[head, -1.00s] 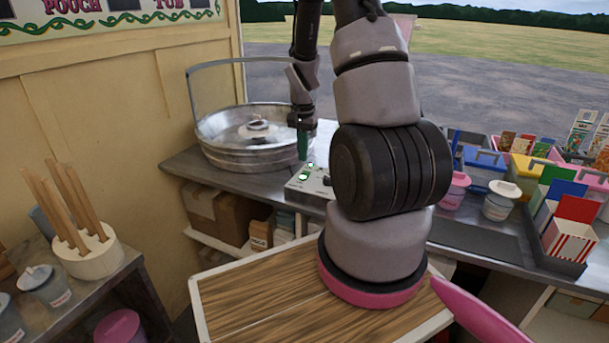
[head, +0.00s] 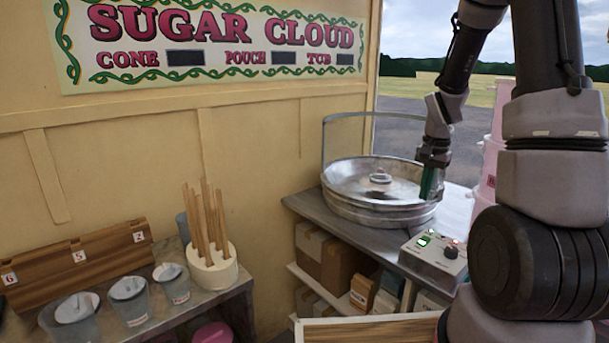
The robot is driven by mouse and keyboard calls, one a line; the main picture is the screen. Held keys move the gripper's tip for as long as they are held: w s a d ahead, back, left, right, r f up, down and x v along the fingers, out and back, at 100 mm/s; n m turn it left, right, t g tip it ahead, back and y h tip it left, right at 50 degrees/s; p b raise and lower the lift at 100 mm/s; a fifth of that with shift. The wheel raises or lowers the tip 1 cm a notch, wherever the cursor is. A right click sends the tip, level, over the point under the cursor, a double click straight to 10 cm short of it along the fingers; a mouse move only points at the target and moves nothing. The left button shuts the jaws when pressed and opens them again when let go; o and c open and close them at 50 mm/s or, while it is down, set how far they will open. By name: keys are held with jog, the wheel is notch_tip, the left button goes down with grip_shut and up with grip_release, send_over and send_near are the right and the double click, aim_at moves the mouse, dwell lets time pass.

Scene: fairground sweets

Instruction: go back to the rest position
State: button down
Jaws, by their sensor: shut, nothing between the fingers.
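My gripper (head: 430,182) hangs from my arm on the right of the picture, with its dark green fingertips pointing down. The fingers look closed, with nothing held between them. It is in front of the right rim of the round metal floss bowl (head: 345,210), above the grey control box (head: 436,262). I cannot tell whether it touches the rim. My larger arm links cover the right edge of the view.
The bowl and control box stand on a grey counter (head: 310,207) with boxes (head: 345,265) on a shelf below. A pink stack (head: 490,165) stands behind my arm.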

jog(key=s+a+r+n+t, duration=0.1)
jog(key=s+a+r+t, duration=0.2)
jog(key=r, duration=0.6)
jog(key=s+a+r+n, duration=0.2)
jog(key=s+a+r, duration=0.25)
jog(key=r, duration=0.35)
jog(key=s+a+r+n+t+y, duration=0.1)
jog(key=s+a+r+n+t, duration=0.1)
jog(key=s+r, duration=0.6)
jog(key=s+a+t, duration=0.1)
jog(key=s, duration=0.2)
jog(key=shift+s+a+y, duration=0.4)
